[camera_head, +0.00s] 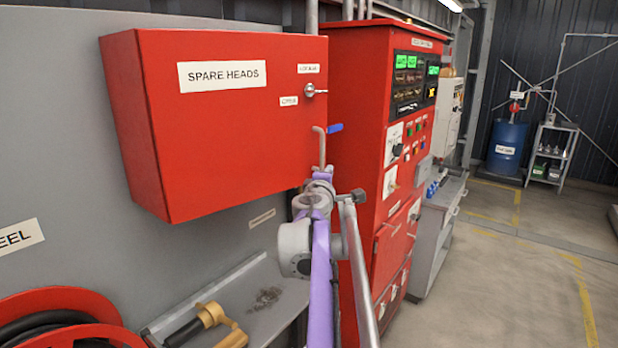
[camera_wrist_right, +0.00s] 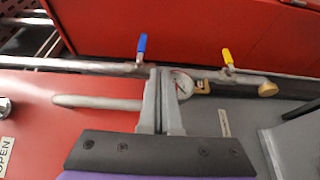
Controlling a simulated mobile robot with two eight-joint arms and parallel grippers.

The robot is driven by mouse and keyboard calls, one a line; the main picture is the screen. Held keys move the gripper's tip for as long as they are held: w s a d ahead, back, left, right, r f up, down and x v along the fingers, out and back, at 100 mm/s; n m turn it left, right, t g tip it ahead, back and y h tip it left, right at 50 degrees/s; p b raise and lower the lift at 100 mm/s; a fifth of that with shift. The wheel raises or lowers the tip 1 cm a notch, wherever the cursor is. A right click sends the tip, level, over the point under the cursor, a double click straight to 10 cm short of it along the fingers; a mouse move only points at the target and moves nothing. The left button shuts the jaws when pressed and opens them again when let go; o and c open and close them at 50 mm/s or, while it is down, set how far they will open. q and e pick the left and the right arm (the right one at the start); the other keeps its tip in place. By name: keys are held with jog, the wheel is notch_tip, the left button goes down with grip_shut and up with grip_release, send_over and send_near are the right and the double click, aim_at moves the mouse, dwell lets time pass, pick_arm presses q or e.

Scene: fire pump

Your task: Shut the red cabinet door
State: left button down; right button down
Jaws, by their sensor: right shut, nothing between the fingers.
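The red cabinet (camera_head: 240,150) labelled SPARE HEADS hangs on the grey wall. Its broad front door faces me, with a silver knob (camera_head: 310,90) at the upper right. No gap shows along the door's left or top edge; I cannot tell whether its right edge is flush. My right gripper (camera_head: 322,180) is at the cabinet's lower right corner. In the right wrist view its two fingers (camera_wrist_right: 161,75) are together and empty, beside the red panel (camera_wrist_right: 60,140) with an OPEN label. Whether they touch the panel is unclear. My left gripper is out of view.
A bent grey rod (camera_head: 321,147) and a blue valve lever (camera_head: 334,128) are close to my right gripper. The wrist view shows a yellow lever (camera_wrist_right: 228,57) and a gauge (camera_wrist_right: 181,85). A tall red control cabinet (camera_head: 360,100) stands right. The floor (camera_head: 540,270) further right is clear.

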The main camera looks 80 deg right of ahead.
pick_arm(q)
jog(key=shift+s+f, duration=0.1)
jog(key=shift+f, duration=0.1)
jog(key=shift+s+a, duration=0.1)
pick_arm(e)
jog(key=w+d+n+t, duration=0.4)
jog(key=w+d+t, duration=0.2)
jog(key=w+d, duration=0.1)
jog(key=shift+w+t+y, duration=0.35)
jog(key=shift+t+y, duration=0.05)
jog(key=shift+r, duration=0.1)
jog(key=shift+w+a, duration=0.1)
jog(key=shift+w, duration=0.05)
